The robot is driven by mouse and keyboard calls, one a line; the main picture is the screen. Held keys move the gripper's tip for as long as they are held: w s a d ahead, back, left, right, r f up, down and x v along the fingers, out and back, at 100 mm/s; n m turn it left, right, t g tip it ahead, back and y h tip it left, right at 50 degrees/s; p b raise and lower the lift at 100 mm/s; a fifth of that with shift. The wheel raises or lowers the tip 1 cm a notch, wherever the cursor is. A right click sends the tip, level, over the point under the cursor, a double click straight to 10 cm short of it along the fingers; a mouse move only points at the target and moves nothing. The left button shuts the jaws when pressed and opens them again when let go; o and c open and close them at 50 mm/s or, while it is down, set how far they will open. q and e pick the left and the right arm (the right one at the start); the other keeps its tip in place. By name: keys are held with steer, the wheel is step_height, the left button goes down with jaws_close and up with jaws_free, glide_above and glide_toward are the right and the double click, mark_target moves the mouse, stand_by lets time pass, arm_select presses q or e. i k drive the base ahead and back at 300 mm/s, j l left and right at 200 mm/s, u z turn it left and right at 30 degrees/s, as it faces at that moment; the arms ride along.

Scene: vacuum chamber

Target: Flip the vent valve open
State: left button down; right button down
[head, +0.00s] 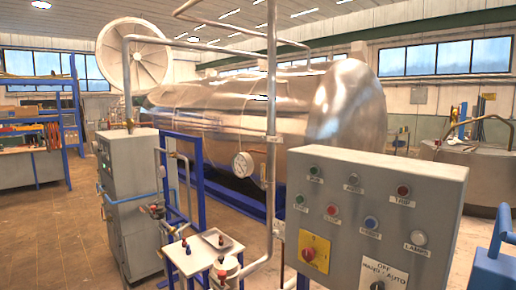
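No part clearly marked as the vent valve shows. A small dark valve-like fitting with a reddish part (154,209) sits on the thin pipework beside the blue frame (196,185); its handle position is too small to tell. Neither of my grippers is in view.
A grey control panel (375,205) with several buttons and a yellow-backed red switch (314,252) fills the front right. A grey cabinet (130,190) stands left. Open floor (50,235) lies further left.

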mark_target(270, 139)
steer(key=i+j, duration=0.4)
steer(key=j, duration=0.15)
steer(key=i+j, duration=0.35)
steer(key=j, duration=0.2)
steer(key=i+j, duration=0.4)
steer(key=j, duration=0.15)
steer(key=i+j+u, duration=0.1)
steer(key=i+j, duration=0.3)
steer(key=j, duration=0.2)
